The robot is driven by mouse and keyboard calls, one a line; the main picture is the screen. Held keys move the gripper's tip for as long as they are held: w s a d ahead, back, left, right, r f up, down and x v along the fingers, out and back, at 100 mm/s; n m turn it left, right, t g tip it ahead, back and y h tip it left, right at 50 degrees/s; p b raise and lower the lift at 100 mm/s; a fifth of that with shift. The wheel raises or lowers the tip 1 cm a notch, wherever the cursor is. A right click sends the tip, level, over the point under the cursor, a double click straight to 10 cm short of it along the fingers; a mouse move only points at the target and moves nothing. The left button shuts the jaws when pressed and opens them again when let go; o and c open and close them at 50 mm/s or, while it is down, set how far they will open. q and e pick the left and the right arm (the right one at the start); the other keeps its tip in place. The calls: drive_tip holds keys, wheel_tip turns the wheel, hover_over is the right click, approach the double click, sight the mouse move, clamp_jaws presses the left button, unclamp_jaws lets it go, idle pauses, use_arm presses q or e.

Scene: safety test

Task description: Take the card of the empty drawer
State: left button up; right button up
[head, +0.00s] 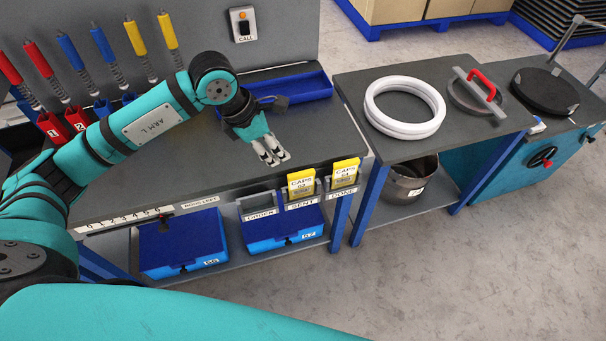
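My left gripper (273,157) hangs over the dark bench top, above and left of the card holders. No object shows between its fingers; I cannot tell how far apart they are. A yellow CAPS card (301,184) stands in the SENT holder (302,207), and another yellow card (345,172) in the DONE holder (342,190). The ORDER holder (259,214) shows no yellow card. Below are two blue drawers, the left one (182,240) and the right one (284,226); their insides are hidden by blue tops. My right gripper is out of view.
A long blue tray (290,88) lies at the back of the bench. Coloured tools (90,50) hang at the back left. A side table holds white rings (404,107) and a red-handled tool (478,90). A metal pot (408,180) stands below. The floor is clear in front.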

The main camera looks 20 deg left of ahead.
use_arm(q)
drive_tip(key=p, duration=0.1)
hover_over(299, 173)
drive_tip(key=s+a, duration=0.2)
wheel_tip(299, 173, down, 5)
drive_tip(key=x, duration=0.3)
drive_tip(key=shift+a+f, duration=0.25)
drive_tip(key=shift+w+d+f+p, duration=0.1)
drive_tip(key=shift+f+p, duration=0.05)
drive_tip(key=shift+p, duration=0.15)
drive_tip(key=shift+w+d+f, duration=0.1)
drive_tip(key=shift+d+f, duration=0.1)
drive_tip(key=shift+f, duration=0.1)
drive_tip(key=p+x, duration=0.1)
drive_tip(key=x, duration=0.2)
drive_tip(key=shift+w+d+f, duration=0.2)
drive_tip(key=shift+f, duration=0.05)
drive_tip(key=shift+d+f+p, duration=0.1)
drive_tip(key=shift+f+p, duration=0.15)
drive_tip(key=shift+p, duration=0.05)
drive_tip(key=shift+c, duration=0.3)
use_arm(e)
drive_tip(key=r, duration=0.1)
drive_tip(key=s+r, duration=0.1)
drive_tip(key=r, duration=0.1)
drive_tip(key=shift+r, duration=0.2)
